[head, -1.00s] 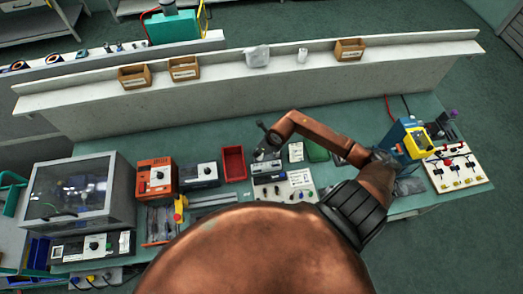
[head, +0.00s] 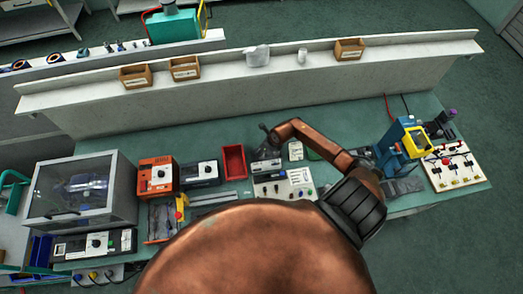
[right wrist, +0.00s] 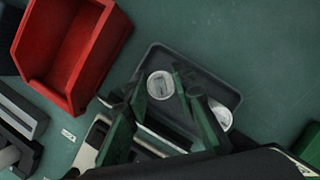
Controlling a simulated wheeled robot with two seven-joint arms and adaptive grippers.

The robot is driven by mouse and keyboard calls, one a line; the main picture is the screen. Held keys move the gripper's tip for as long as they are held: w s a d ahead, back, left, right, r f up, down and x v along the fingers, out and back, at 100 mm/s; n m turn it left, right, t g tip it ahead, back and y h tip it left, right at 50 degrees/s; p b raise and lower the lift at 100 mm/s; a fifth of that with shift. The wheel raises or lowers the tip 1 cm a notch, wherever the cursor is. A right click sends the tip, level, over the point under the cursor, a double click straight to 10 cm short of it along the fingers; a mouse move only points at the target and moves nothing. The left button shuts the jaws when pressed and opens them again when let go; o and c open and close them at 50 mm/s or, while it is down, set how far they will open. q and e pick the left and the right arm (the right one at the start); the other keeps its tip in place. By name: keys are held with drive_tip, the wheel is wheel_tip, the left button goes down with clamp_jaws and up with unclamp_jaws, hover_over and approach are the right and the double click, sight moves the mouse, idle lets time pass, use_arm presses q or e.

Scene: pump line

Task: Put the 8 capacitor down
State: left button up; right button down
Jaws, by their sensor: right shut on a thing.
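A silver-topped round capacitor (right wrist: 160,86) sits between the green-lined fingers of my right gripper (right wrist: 160,90) in the right wrist view. The gripper is shut on it, over or in a dark shallow tray (right wrist: 222,88). I cannot tell whether the capacitor touches the tray floor. A second silver-topped round part (right wrist: 222,116) is in the tray to the right, partly hidden by a finger. No number is readable on either. In the head view my right gripper (head: 266,147) is small and dark, just right of the red bin (head: 233,162). My left gripper is out of view.
The red bin also shows in the right wrist view (right wrist: 70,45), left of the tray. A white-faced panel unit (head: 292,186) stands just in front of the gripper. A blue and yellow machine (head: 402,140) stands right. Bare green bench lies behind the gripper.

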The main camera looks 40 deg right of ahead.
drive_tip(key=shift+f, duration=0.15)
drive_tip(key=c, duration=1.6)
unclamp_jaws()
drive_tip(key=shift+r, duration=0.2)
drive_tip(key=b+v, duration=0.1)
drive_tip(key=v, duration=1.1)
drive_tip(key=shift+a, duration=0.1)
